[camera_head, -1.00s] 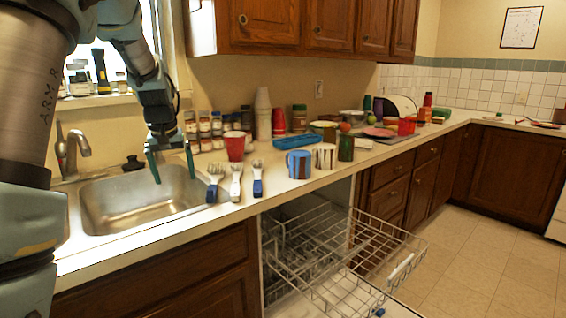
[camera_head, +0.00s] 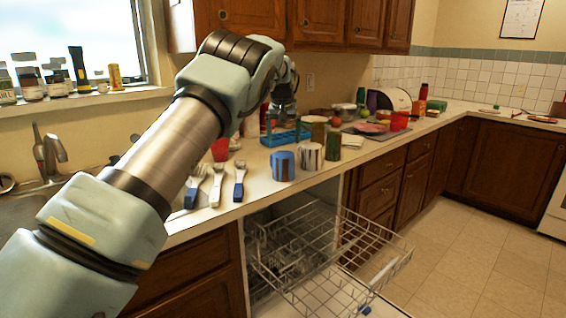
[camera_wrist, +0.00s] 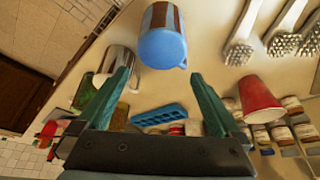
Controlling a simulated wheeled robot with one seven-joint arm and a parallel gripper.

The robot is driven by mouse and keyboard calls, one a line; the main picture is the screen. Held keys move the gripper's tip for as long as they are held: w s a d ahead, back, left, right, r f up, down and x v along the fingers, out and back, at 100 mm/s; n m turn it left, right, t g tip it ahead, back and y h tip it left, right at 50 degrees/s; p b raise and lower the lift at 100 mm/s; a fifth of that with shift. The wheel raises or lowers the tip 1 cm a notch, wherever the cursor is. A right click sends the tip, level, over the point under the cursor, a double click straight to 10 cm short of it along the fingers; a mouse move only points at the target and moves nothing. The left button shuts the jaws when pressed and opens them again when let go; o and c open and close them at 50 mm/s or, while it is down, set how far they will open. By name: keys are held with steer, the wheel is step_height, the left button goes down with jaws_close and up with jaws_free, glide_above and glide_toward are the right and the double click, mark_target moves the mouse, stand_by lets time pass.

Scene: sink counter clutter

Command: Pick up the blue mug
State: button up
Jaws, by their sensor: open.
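In the wrist view the blue mug (camera_wrist: 162,48) is at top centre, beyond the open fingertips of my gripper (camera_wrist: 160,76). No contact shows between the fingers and the mug.
A blue tray (camera_head: 272,140) is behind the mug and a green mug (camera_head: 333,146) to the right. The open dishwasher rack (camera_head: 330,250) juts out below the counter.

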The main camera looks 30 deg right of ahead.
mark_target(284, 152)
steer(key=shift+p+x, duration=1.4)
steer(key=shift+x, duration=1.55)
steer(key=shift+a, duration=0.1)
steer(key=shift+c, duration=0.2)
steer(key=c, duration=1.5)
jaws_close()
steer(key=shift+r, duration=0.15)
